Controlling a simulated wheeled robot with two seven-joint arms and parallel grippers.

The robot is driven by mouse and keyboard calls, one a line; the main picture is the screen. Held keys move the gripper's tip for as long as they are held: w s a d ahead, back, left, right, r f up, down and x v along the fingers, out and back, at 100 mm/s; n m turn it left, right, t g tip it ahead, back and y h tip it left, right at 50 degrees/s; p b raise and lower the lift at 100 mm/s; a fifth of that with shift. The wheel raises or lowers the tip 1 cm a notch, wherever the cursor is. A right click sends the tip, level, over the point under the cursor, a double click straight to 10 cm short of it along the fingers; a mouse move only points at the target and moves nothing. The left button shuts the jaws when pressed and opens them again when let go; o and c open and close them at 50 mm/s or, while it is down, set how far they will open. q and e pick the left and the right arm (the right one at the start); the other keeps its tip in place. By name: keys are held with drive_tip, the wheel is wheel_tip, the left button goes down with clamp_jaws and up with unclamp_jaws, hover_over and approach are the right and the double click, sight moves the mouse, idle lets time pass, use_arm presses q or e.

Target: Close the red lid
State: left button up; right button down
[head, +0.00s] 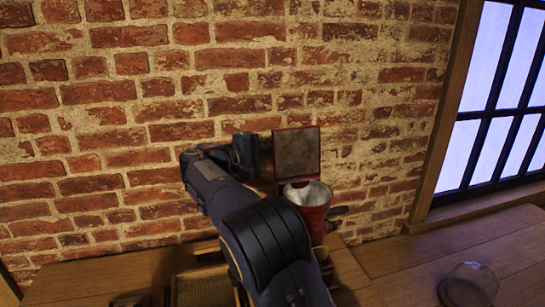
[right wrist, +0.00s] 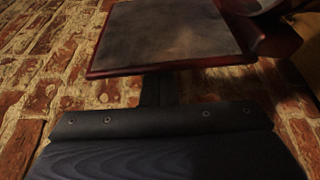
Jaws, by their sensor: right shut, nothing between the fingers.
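The red lid (head: 297,153) stands open and upright, its grey inner face turned to the head camera, above a red jar (head: 312,197) with a pale metallic inside. The lid also fills the top of the right wrist view (right wrist: 172,38), with its red edge close to my fingers. My right gripper (head: 264,152) is shut and empty at the left side of the lid. In the right wrist view its dark fingers (right wrist: 158,90) reach toward the lid and their tips are hidden by it. I cannot tell whether they touch it. My left gripper is not in view.
A brick wall (head: 130,120) stands close behind the lid. My right arm covers part of the wooden table (head: 390,262). A clear glass object (head: 468,286) is at the right front. A barred window (head: 500,100) is at the right.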

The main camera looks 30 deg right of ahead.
sight(280, 158)
drive_tip(key=s+m+h+b, duration=0.1)
drive_tip(key=m+b, duration=0.2)
drive_tip(key=b, duration=0.2)
drive_tip(key=s+a+m+h+b, duration=0.1)
drive_tip(key=s+m+b, duration=0.1)
drive_tip(key=b, duration=0.3)
drive_tip(key=s+m+b, duration=0.2)
drive_tip(key=m+b, duration=0.1)
drive_tip(key=b, duration=0.2)
drive_tip(key=shift+s+a+r+m+g+h+b, duration=0.15)
drive_tip(key=shift+s+m+g+h+b, duration=0.15)
drive_tip(key=shift+m+h, duration=0.1)
drive_tip(key=s+m+g+b, duration=0.1)
drive_tip(key=m+b, duration=0.2)
drive_tip(key=s+f+m+g+h+b, duration=0.1)
drive_tip(key=s+m+b, duration=0.1)
drive_tip(key=m+b, duration=0.1)
drive_tip(key=s+a+f+m+g+b, duration=0.1)
drive_tip(key=m+g+b, duration=0.1)
drive_tip(key=m+b, duration=0.2)
drive_tip(key=shift+s+b, duration=0.2)
drive_tip(key=shift+b, duration=0.55)
drive_tip(key=m+b, duration=0.1)
drive_tip(key=f+m+g+b, duration=0.1)
drive_tip(key=m, duration=0.1)
drive_tip(key=shift+s+a, duration=0.15)
drive_tip(key=shift+s, duration=0.25)
drive_tip(key=shift+s+f+b, duration=0.2)
drive_tip(key=shift+s+b, duration=0.05)
drive_tip(key=shift+b, duration=0.25)
